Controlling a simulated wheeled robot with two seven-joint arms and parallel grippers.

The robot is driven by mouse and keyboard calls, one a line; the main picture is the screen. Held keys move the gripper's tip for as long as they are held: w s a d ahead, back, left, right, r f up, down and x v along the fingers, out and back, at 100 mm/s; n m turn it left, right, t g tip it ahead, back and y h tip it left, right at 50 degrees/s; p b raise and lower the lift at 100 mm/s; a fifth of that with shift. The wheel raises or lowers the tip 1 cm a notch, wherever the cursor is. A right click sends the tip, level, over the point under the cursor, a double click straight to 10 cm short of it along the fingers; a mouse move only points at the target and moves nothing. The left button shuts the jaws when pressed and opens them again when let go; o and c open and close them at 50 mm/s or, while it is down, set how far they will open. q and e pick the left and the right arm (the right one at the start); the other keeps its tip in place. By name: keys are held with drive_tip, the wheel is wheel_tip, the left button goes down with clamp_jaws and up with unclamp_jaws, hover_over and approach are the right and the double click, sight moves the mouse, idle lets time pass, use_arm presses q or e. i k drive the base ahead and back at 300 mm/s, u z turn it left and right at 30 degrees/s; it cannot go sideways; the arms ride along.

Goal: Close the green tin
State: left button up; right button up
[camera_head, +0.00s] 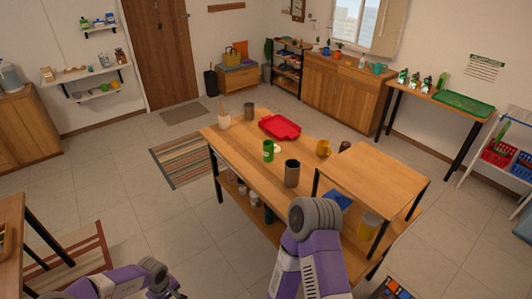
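A green tin (268,151) stands upright on the long wooden table (240,148), near its middle. Its top is too small to tell whether it is open. A small pale item (277,149) lies right beside it; I cannot tell whether it is a lid. My two purple and grey arms come in at the bottom edge, one at the lower left and one at the bottom middle. No gripper fingers show on either arm, so both grippers are out of view.
A dark grey cup (292,173) stands in front of the tin. Open floor lies left of the table.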

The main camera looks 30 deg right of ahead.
sight(268, 151)
drive_tip(key=i, duration=2.9)
drive_tip(key=z, duration=1.85)
drive_tip(key=i, duration=0.85)
drive_tip(key=z, duration=0.8)
